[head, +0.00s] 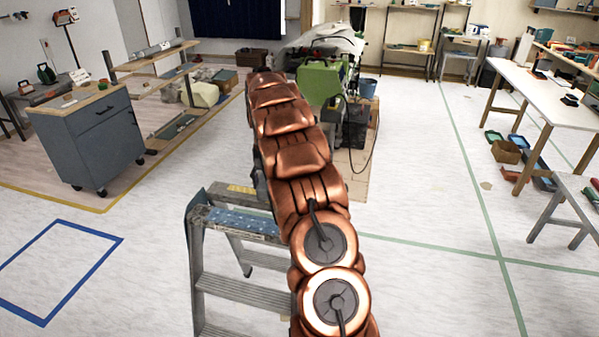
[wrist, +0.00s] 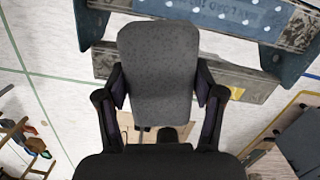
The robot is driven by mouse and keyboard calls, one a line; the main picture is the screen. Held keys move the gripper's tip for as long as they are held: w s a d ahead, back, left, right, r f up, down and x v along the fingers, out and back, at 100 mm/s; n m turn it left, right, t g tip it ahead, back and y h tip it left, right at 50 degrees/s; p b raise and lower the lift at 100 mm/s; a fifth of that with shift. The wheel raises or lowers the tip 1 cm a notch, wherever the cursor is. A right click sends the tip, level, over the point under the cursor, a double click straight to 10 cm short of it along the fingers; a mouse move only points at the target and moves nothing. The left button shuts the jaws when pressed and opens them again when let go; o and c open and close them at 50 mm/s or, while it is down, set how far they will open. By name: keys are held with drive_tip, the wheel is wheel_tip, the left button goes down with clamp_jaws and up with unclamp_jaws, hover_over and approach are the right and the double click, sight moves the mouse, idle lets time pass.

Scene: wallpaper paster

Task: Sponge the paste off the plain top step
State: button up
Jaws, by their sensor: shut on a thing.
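My gripper (wrist: 160,88) is shut on a grey sponge (wrist: 158,55), a rounded block gripped from both sides in the wrist view. The stepladder's blue top step (head: 243,222) has pale dots and stands left of my arm in the head view. The top step also shows at the upper right of the wrist view (wrist: 225,12), with lettering on it. The sponge appears apart from the step. I cannot tell paste from the step's own markings. My arm hides the step's right end and my gripper in the head view.
The stepladder's lower treads (head: 243,290) are grey metal. A grey cabinet (head: 90,140) stands at the left, and a green machine (head: 320,82) is behind my arm. A white table (head: 535,90) is at the right. The floor between is mostly clear.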

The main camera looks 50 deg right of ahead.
drive_tip(key=s+d+r+m, duration=0.1)
drive_tip(key=s+d, duration=0.3)
drive_tip(key=d, duration=0.4)
drive_tip(key=shift+s+d+m, duration=0.4)
drive_tip(key=shift+m, duration=0.4)
drive_tip(key=shift+a, duration=0.1)
drive_tip(key=shift+f+b, duration=1.25)
drive_tip(key=shift+f, duration=1.95)
drive_tip(key=shift+r, duration=0.1)
